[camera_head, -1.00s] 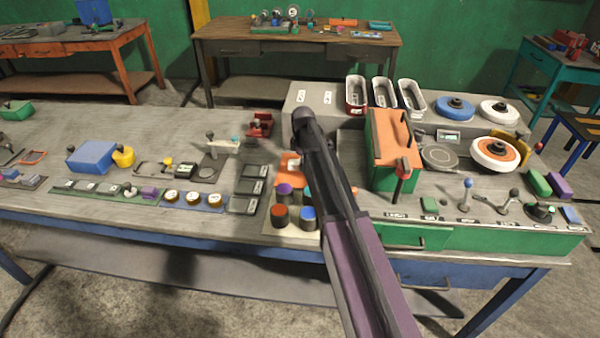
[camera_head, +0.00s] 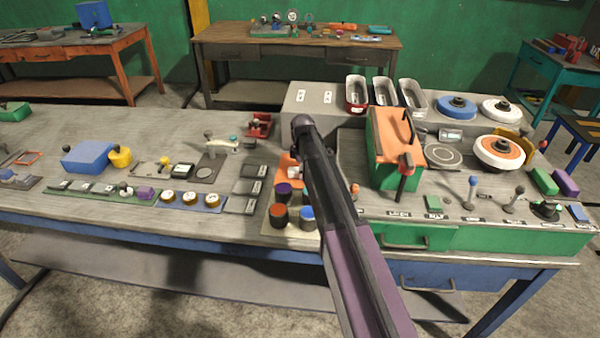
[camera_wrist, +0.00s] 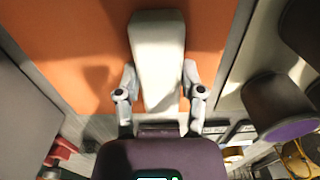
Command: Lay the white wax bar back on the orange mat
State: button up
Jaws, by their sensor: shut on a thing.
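The white wax bar (camera_wrist: 157,58) is held in my gripper (camera_wrist: 160,92) in the wrist view, with one finger at each side of its near end. Its long part reaches out past the fingers over the orange mat (camera_wrist: 75,45), which spreads on both sides of it. I cannot tell whether the bar touches the mat. In the head view only a strip of the orange mat (camera_head: 287,167) shows left of my arm. My arm hides the gripper and the bar there.
Purple, red and blue-topped dark pots (camera_head: 280,217) stand close in front of the mat. An orange-topped green block (camera_head: 389,150) stands right of my arm. A raised grey box (camera_head: 310,102) is behind. Dark labelled tiles (camera_head: 246,187) lie to the left.

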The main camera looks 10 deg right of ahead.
jog(key=shift+f, duration=0.2)
jog(key=o, duration=1.2)
jog(key=shift+c, duration=0.2)
jog(key=shift+r, duration=0.25)
notch_tip(320, 180, up, 12)
jog(key=p, duration=1.2)
jog(key=s+a+m, duration=0.1)
jog(key=s+m, duration=1.3)
jog(key=s, duration=1.5)
jog(key=shift+s, duration=0.2)
